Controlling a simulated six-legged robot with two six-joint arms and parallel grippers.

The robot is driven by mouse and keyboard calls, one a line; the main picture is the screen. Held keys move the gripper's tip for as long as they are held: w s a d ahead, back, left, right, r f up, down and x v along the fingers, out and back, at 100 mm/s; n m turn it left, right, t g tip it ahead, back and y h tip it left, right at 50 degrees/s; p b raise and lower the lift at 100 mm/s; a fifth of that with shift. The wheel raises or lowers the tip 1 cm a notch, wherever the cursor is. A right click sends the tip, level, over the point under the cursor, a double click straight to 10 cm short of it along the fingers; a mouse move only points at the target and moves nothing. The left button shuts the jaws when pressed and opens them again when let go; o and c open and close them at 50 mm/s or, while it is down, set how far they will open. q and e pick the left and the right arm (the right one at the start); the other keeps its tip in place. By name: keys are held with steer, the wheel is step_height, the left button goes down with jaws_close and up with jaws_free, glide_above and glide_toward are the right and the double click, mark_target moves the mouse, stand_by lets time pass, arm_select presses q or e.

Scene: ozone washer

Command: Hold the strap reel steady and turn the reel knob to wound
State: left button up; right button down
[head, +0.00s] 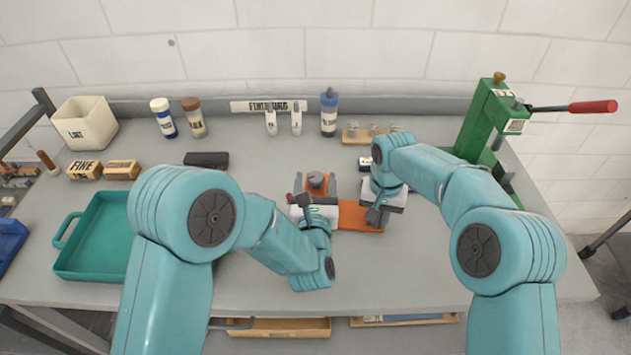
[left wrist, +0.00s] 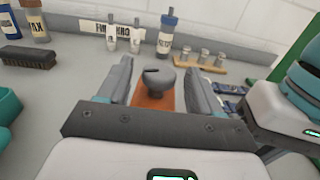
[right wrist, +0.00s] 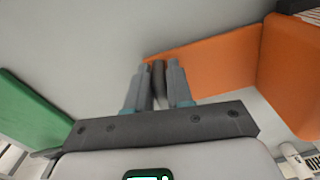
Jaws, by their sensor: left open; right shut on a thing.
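The strap reel shows in the head view as a grey housing with an orange top (head: 316,180) and an orange plate (head: 358,214) reaching right. In the left wrist view its grey rounded knob (left wrist: 160,78) has a dark slot and stands over orange (left wrist: 155,103). My left gripper (head: 304,202) is open, its fingers apart on both sides of the knob, contact not clear. My right gripper (head: 376,217) is shut on a dark grey upright piece (right wrist: 158,84) at the edge of the orange plate (right wrist: 208,63). Any marking for wound is not legible.
A green press (head: 490,120) with a red-handled lever stands at the right. A teal tray (head: 95,240) lies at the left, a dark brush (head: 206,159) behind it. Bottles (head: 328,115) and a wooden rack (head: 365,136) line the back. Open table lies in front of the press.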

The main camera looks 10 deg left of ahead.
arm_select(q)
steer(key=shift+w, duration=0.2)
steer(key=c, duration=1)
steer(key=shift+a+m+h, duration=0.15)
steer(key=shift+m+h, duration=0.15)
steer(key=shift+h, duration=0.2)
steer(key=m+h, duration=0.1)
steer(key=h, duration=0.1)
steer(key=shift+a+m+h, duration=0.2)
steer(key=shift+m+h, duration=0.2)
steer(key=shift+a+m+g+h, duration=0.1)
steer(key=shift+m+g+h, duration=0.2)
steer(key=shift+m+h, duration=0.85)
steer(key=shift+m+g+h, duration=0.3)
steer(key=shift+m+h, duration=0.35)
steer(key=shift+h, duration=1.2)
